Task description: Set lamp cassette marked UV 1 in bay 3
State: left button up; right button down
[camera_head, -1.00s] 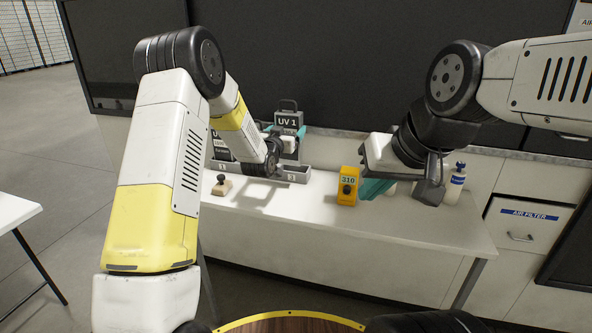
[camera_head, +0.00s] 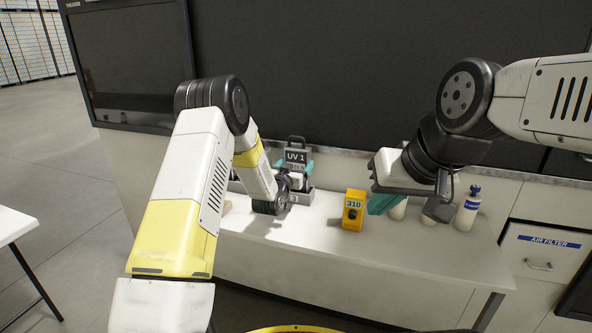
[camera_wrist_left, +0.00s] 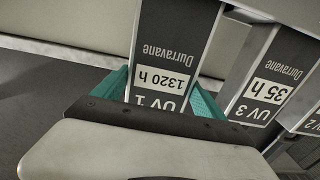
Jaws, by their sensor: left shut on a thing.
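The lamp cassette marked UV 1 (camera_head: 297,157) is dark grey with a handle on top and stands upright at the back of the white table. My left gripper (camera_head: 295,168) is shut on it, with a teal finger on each side. In the left wrist view the cassette (camera_wrist_left: 165,60) appears upside down between the teal fingers, reading UV 1 and 1320 h. The grey rack (camera_head: 304,196) is below it, mostly hidden by my left wrist. I cannot tell whether the cassette touches the rack. My right gripper (camera_head: 384,203) hangs over the table's right part; its opening is unclear.
In the left wrist view a UV 3 cassette (camera_wrist_left: 262,85) stands beside UV 1, with part of a UV 2 cassette (camera_wrist_left: 312,122) at the edge.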

pick_arm(q)
jog(key=shift+f, duration=0.85)
jog(key=o, duration=2)
jog(key=shift+f, duration=0.2)
jog(key=shift+r, duration=0.15)
